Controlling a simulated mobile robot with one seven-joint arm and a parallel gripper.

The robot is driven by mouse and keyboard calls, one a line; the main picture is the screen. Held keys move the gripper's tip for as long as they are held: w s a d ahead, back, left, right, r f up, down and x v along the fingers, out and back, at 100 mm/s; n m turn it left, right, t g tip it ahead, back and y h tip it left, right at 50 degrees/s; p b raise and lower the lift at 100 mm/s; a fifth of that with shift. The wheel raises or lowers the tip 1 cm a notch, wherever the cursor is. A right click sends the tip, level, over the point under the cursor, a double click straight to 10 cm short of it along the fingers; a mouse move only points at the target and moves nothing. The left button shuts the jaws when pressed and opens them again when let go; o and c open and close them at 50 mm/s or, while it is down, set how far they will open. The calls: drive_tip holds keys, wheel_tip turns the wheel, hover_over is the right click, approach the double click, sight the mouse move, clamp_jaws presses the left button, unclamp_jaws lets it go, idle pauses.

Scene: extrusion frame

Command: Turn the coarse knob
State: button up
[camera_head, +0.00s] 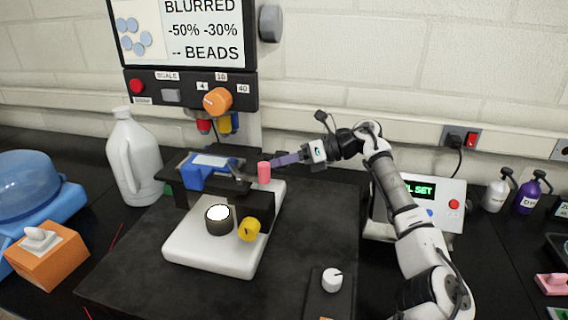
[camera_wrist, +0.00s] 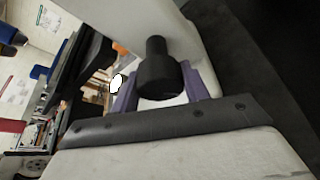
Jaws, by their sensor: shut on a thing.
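A microscope with a white base (camera_head: 205,245) stands on a dark mat. Its dark stage (camera_head: 190,195) carries a blue-framed slide (camera_head: 203,170). In the wrist view a black stepped knob (camera_wrist: 160,72) sticks out from a white body, between the purple fingers of my gripper (camera_wrist: 163,85). My gripper is shut on this black knob, seemingly the coarse knob; no label on it shows. In the head view my gripper (camera_head: 277,161) reaches in from the right at the microscope's side, just right of a pink-red cylinder (camera_head: 264,172). The gripped knob cannot be made out there.
A yellow knob (camera_head: 249,229) sits low on the microscope. A screen (camera_head: 185,35) above reads "BLURRED -50% -30% -- BEADS", with an orange knob (camera_head: 218,100) below. A white jug (camera_head: 133,158) stands left, a display box (camera_head: 440,195) right. The front mat is mostly clear.

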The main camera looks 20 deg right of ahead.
drive_tip(key=shift+m, duration=0.3)
idle(0.4)
drive_tip(key=o, duration=1)
drive_tip(key=shift+c, duration=0.2)
drive_tip(key=b+v, duration=0.3)
drive_tip(key=v, duration=1.1)
drive_tip(key=shift+f+b, duration=0.15)
drive_tip(key=shift+b, duration=0.2)
drive_tip(key=shift+w, duration=0.1)
